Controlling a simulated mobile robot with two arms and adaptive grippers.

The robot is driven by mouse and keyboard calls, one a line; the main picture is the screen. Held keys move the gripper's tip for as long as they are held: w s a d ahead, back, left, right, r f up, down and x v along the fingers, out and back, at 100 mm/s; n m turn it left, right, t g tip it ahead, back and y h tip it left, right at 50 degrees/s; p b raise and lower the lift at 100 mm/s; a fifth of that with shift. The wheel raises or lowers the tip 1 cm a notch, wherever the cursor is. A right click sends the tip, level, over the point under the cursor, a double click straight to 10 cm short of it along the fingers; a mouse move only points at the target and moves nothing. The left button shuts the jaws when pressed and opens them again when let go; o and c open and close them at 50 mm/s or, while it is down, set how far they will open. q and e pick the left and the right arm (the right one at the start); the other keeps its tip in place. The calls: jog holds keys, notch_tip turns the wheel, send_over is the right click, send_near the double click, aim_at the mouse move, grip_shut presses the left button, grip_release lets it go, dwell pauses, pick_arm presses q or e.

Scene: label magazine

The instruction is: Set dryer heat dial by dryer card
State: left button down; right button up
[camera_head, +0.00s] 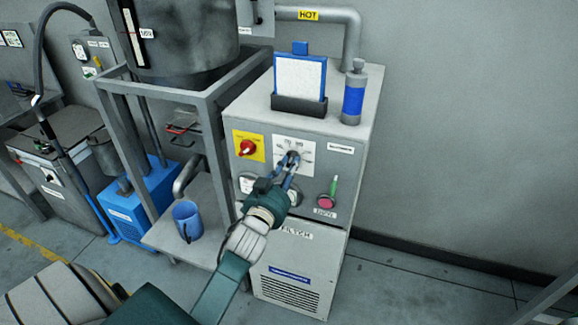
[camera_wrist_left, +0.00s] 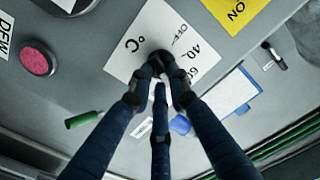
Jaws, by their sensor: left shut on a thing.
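The dryer (camera_head: 352,150) is a grey cabinet in the head view. Its heat dial (camera_wrist_left: 160,60) is a dark knob on a white plate (camera_head: 308,147) marked °C, OFF, 40 and 60 in the wrist view. My left gripper (camera_head: 291,164) is shut on the dial, and its dark fingers (camera_wrist_left: 160,76) cover much of the knob. The dial's pointer cannot be made out. The dryer card (camera_head: 299,78) stands upright in a blue frame in a black holder on top of the dryer. Its print is too small to read. My right gripper is not in view.
A red switch on a yellow plate (camera_head: 239,137) is left of the dial. A pink button (camera_head: 325,201) and a green lever (camera_head: 333,186) are to the right. A blue-banded bottle (camera_head: 354,95) stands beside the card. A blue cup (camera_head: 187,220) is on the lower shelf.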

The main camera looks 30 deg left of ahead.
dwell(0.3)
pick_arm(q)
jog(key=c, duration=1.6)
grip_release()
jog(key=shift+c, duration=0.2)
jog(key=v, duration=1.2)
jog(key=shift+f, duration=0.2)
